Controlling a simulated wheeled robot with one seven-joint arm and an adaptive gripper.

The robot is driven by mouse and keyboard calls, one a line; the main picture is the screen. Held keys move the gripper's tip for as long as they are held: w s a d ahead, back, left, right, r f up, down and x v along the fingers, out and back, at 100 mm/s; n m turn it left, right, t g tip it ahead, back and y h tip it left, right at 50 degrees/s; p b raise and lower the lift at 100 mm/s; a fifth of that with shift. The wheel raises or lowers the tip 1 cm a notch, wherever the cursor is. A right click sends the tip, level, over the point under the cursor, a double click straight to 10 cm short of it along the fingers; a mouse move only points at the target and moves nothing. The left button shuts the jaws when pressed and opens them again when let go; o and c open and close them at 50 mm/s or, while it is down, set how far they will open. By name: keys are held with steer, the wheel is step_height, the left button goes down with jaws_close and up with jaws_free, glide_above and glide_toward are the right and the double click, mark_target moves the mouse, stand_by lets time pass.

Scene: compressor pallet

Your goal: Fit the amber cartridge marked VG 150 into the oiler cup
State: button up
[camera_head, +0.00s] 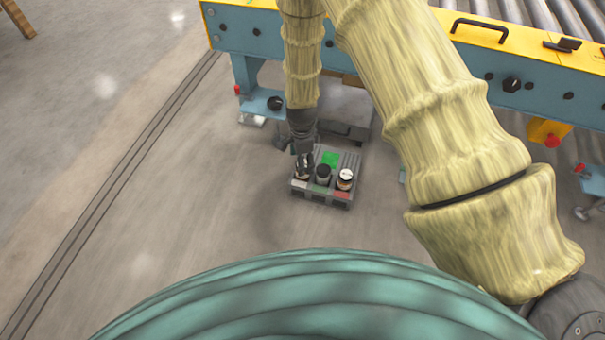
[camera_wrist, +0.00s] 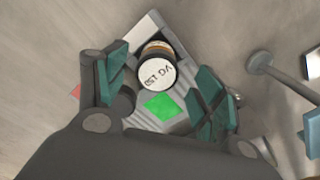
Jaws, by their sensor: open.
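The cartridge marked VG 150 (camera_wrist: 155,74) stands upright with a white lettered top and an amber band on its side in the wrist view. It sits at an outer end of a grey tray (camera_wrist: 150,24). My gripper (camera_wrist: 160,82) is open, with its teal-padded fingers to either side of the cartridge and apart from it. In the head view my gripper (camera_head: 304,160) reaches down over the left end of the tray (camera_head: 320,197) and partly hides the cartridge there (camera_head: 302,174). I cannot make out the oiler cup in either view.
The tray also holds a dark-topped cartridge (camera_head: 323,171) in the middle and a white-topped one (camera_head: 345,178) at right. A green patch (camera_head: 330,159) lies behind them. A blue and yellow roller conveyor frame (camera_head: 370,65) stands behind.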

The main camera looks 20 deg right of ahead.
steer(key=shift+s+f+b, duration=0.15)
steer(key=shift+f+b, duration=1.75)
steer(key=shift+f, duration=0.6)
steer(key=c, duration=1.2)
